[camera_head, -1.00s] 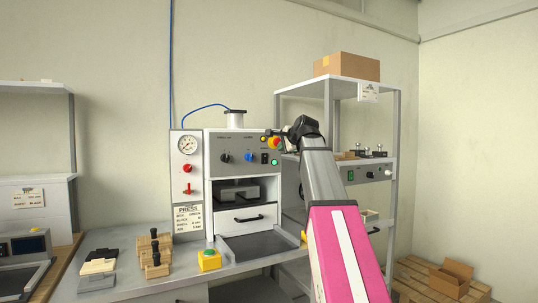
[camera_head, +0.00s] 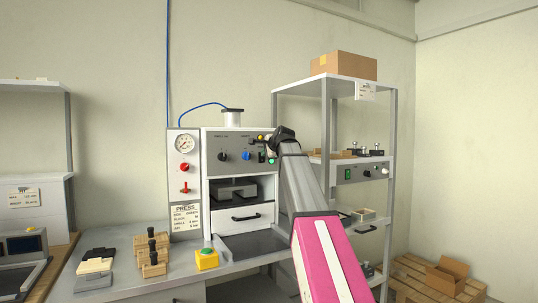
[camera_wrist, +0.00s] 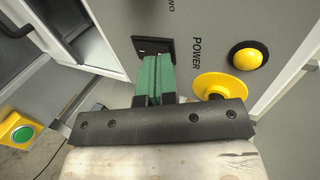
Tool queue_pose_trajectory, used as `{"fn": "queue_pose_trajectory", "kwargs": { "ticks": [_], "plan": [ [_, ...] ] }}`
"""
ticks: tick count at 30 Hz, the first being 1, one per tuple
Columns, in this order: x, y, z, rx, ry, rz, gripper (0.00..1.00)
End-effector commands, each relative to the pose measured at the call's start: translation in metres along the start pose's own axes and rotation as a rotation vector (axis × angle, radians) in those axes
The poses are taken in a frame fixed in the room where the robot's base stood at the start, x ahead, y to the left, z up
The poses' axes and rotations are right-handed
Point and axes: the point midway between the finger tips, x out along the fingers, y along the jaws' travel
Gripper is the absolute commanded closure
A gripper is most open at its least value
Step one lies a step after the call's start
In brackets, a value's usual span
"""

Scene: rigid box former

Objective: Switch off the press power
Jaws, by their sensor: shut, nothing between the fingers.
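The press (camera_head: 237,170) is a white cabinet with a grey control panel. The black power switch (camera_wrist: 141,45), beside the POWER label, shows in the wrist view; in the head view it is a small dark rectangle (camera_head: 262,156). My gripper (camera_wrist: 157,58) is shut and empty, its green fingers together. The fingertips overlap the lower right of the switch plate; I cannot tell whether they touch it. They hide the rocker, so its position cannot be read. In the head view, my dark gripper (camera_head: 270,145) is at the panel's right end.
Beside the switch are a yellow button (camera_wrist: 248,56) and the emergency stop's yellow base (camera_wrist: 220,84), partly hidden by my gripper. A shelf rack (camera_head: 393,110) stands to the right. A yellow button box (camera_head: 207,262) is on the bench.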

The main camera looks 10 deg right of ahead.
Motion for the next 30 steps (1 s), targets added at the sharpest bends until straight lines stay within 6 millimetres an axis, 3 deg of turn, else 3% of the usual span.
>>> {"fn": "queue_pose_trajectory", "kwargs": {
  "ticks": [30],
  "plan": [
    [0.0076, -0.0101, 0.0001, -0.001, 0.000, 0.003, 1.00]
  ]
}}
